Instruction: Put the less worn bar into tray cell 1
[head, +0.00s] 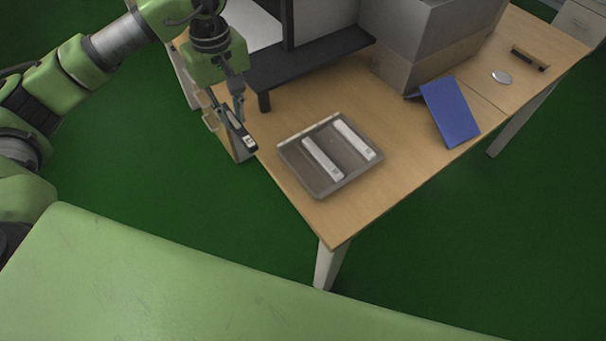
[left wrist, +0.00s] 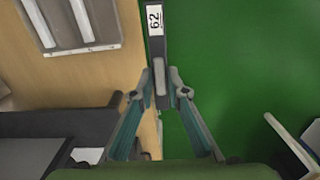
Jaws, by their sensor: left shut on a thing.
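My left gripper (head: 237,112) is shut on a dark bar (head: 241,132) with a white label on its end, beside the table's left edge. In the left wrist view the fingertips (left wrist: 160,82) pinch the bar (left wrist: 156,52), and the label shows a number, sideways. A grey tray (head: 293,165) lies on the table, right of the gripper and apart from it. Two pale, labelled bars (head: 322,158) (head: 355,140) lie in the tray with a space between them. Their labels and wear are too small to tell. My right gripper is not in view.
A black raised stand (head: 310,60) is behind the tray. Grey boxes (head: 440,40), a blue panel (head: 450,112), a round silver disc (head: 502,77) and a dark-topped brown block (head: 530,58) are to the right. The wooden table (head: 395,170) is clear around the tray's front and right.

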